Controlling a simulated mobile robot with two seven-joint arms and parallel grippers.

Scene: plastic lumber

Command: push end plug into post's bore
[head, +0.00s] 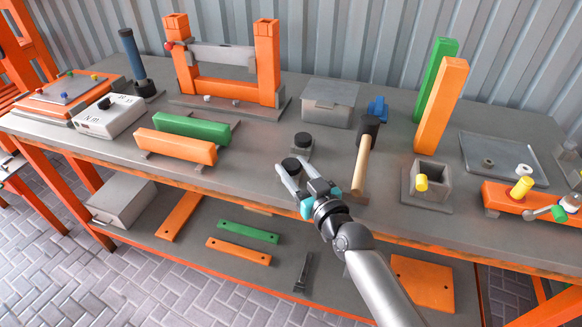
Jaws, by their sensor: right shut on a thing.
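My right gripper (294,165) reaches in from the lower right, over the front edge of the bench. Its fingers are shut on a black round plug (291,164), which sits at a small grey holder at the bench's front. A second black plug (303,139) stands in a grey holder (302,151) just behind it. A short grey square post (419,187) on a flat base stands to the right; its dark bore opens upward. A yellow cylinder (421,182) shows at its front. My left gripper is not in view.
A mallet (363,160) stands close to the right of my gripper. Tall orange (442,105) and green (437,75) posts rise behind the square post. A grey lidded box (330,102) and an orange frame (225,88) stand at the back. Bare bench lies between mallet and square post.

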